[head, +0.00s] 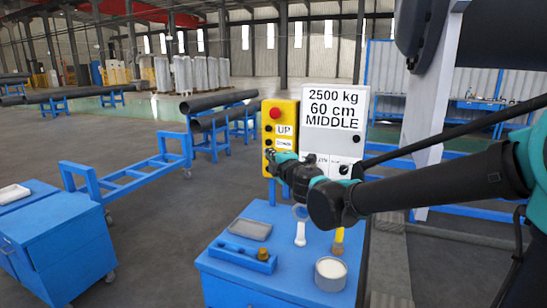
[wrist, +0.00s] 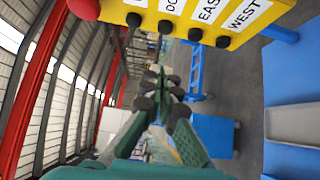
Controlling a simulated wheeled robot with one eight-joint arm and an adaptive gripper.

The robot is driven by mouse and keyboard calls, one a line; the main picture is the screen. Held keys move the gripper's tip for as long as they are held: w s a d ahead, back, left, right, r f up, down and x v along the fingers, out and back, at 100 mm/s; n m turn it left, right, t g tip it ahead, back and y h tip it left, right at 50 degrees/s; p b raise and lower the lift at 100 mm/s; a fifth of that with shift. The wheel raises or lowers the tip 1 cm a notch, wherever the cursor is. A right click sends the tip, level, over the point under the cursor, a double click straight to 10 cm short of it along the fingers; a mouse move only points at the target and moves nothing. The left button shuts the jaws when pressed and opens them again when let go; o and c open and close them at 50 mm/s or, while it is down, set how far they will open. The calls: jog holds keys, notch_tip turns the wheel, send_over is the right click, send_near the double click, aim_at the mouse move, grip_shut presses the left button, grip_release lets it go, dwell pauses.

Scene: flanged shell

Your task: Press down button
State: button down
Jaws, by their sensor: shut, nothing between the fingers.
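A yellow control panel (head: 293,115) with a red button (head: 275,113) on top and labels UP and DOWN stands beyond the blue cart. The black down button (head: 269,142) sits left of its DOWN label, just above my gripper (head: 271,155). My gripper is shut and empty, in front of the panel's lower part, and hides the buttons there. In the wrist view the panel (wrist: 150,8) runs along the top edge, with the down button (wrist: 165,26) beside a partly cut-off "DO" label. My fingers (wrist: 160,82) point below the button row; contact cannot be told.
A white sign box (head: 333,132) reading "2500 kg 60 cm MIDDLE" stands right of the panel. Below is a blue cart (head: 235,292) with a grey tray (head: 250,229), a white round container (head: 331,273) and small tools. Blue racks with pipes (head: 218,102) stand behind.

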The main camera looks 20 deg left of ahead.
aim_at(265, 142)
jog(key=w+a, duration=0.1)
jog(key=w, duration=0.1)
jog(key=w+a, duration=0.1)
jog(key=w, duration=0.1)
jog(key=w+a, duration=0.1)
jog(key=w, duration=0.2)
jog(key=shift+w, duration=0.45)
